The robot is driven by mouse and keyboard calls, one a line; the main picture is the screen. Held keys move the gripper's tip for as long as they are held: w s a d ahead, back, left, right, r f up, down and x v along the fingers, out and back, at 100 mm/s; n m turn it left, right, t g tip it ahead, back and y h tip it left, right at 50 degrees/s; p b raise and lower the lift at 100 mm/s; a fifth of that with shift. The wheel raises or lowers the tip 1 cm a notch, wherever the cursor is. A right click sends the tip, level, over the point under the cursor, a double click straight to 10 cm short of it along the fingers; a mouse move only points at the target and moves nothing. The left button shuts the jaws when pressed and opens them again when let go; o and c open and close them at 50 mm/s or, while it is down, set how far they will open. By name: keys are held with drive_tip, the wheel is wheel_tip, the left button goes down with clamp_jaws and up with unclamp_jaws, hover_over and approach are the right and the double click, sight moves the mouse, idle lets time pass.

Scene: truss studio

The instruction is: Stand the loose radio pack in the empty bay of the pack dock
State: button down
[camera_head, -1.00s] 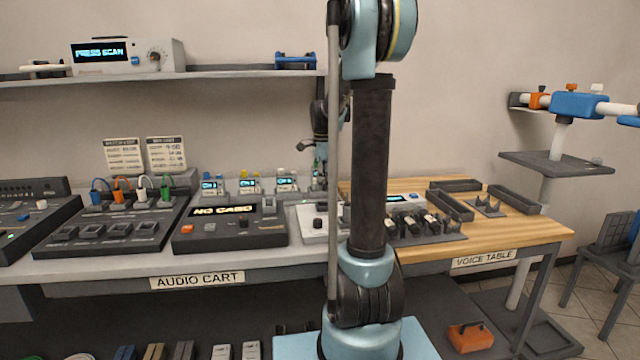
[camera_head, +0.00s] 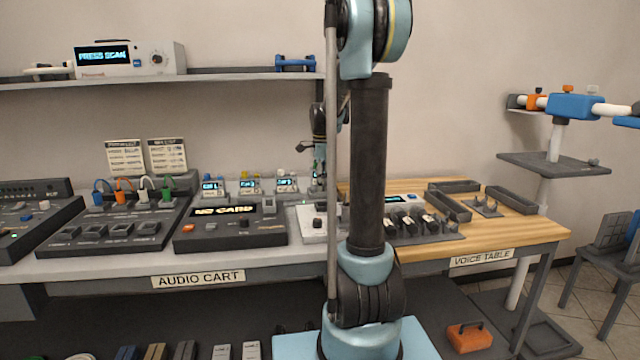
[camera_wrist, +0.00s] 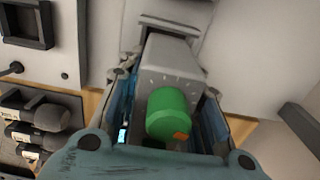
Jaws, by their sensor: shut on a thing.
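The loose radio pack (camera_wrist: 172,62) is a grey block with a green knob (camera_wrist: 170,114), seen from above in the wrist view. My gripper (camera_wrist: 165,82) is shut on it, with a finger on each side. In the head view my gripper (camera_head: 319,172) is at the right end of the row of packs, partly hidden by my arm. The pack dock (camera_head: 238,194) stands at the back of the audio cart. Several packs (camera_head: 250,186) with lit screens and coloured tops stand upright in it. The empty bay is not clear in either view. I cannot tell whether the held pack touches the dock.
The NO CARD console (camera_head: 230,228) lies in front of the dock. Dark microphones (camera_head: 408,220) lie in a rack on the wooden voice table (camera_head: 520,232). A shelf (camera_head: 220,77) runs above.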

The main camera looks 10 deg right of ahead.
idle(0.3)
drive_tip(key=shift+r, duration=0.25)
idle(0.6)
drive_tip(key=shift+s+f, duration=0.1)
drive_tip(key=shift+f, duration=0.25)
drive_tip(key=shift+s+f, duration=0.2)
drive_tip(key=shift+s, duration=0.05)
idle(0.4)
drive_tip(key=c, duration=1.4)
unclamp_jaws()
drive_tip(key=shift+s, duration=0.15)
drive_tip(key=shift+o, duration=0.2)
drive_tip(key=shift+w+f, duration=0.45)
drive_tip(key=shift+w, duration=0.1)
drive_tip(key=shift+o, duration=0.8)
drive_tip(key=shift+w+f, duration=0.25)
drive_tip(key=shift+w, duration=0.05)
drive_tip(key=shift+s+r, duration=0.35)
drive_tip(key=shift+r, duration=0.1)
drive_tip(key=shift+c, duration=1.1)
